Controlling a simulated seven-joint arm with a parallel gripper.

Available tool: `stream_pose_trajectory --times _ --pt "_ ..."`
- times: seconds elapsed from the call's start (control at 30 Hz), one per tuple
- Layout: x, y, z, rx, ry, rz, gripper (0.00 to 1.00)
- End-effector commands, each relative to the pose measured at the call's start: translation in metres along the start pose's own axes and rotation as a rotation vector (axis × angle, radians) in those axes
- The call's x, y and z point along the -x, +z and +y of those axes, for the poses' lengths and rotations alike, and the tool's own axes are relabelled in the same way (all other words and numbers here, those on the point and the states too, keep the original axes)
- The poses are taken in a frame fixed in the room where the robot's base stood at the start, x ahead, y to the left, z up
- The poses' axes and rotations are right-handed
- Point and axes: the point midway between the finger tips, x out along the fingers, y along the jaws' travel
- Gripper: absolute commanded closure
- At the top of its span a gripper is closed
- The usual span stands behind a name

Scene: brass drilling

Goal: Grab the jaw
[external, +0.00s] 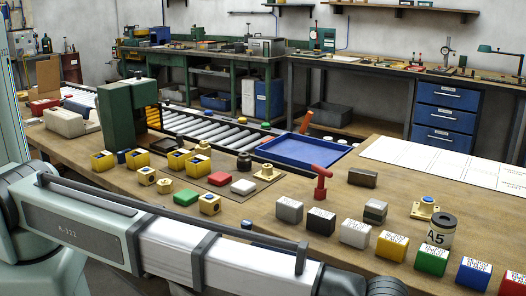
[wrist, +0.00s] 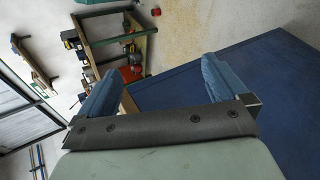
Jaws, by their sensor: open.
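I cannot tell for sure which piece is the jaw. A dark steel block (external: 362,177) lies on the wooden bench at right of centre, and a grey-green layered block (external: 375,212) lies in front of it. A red T-shaped piece (external: 321,184) stands upright to their left. My gripper (wrist: 160,80) shows in the wrist view with its two blue fingers wide apart and nothing between them. It is not seen in the external view, where my arm crosses the lower front. None of these bench pieces can be made out in the wrist view.
A row of labelled coloured blocks (external: 390,246) and a can marked A5 (external: 441,231) line the front right. A green machine (external: 118,115), yellow bins (external: 104,162) and small brass parts (external: 147,176) stand left. A blue tray (external: 300,150) lies behind. Bare wood lies at centre right.

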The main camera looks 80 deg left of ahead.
Motion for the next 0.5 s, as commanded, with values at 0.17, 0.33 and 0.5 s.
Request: stream_pose_trajectory --times 0.17,0.33,0.5 --pt "0.022 0.021 0.080 0.069 0.102 -0.019 0.00" --pt "0.053 -0.008 0.134 0.052 0.143 0.029 0.00" --pt "0.095 -0.093 0.164 -0.060 0.107 0.164 0.00"
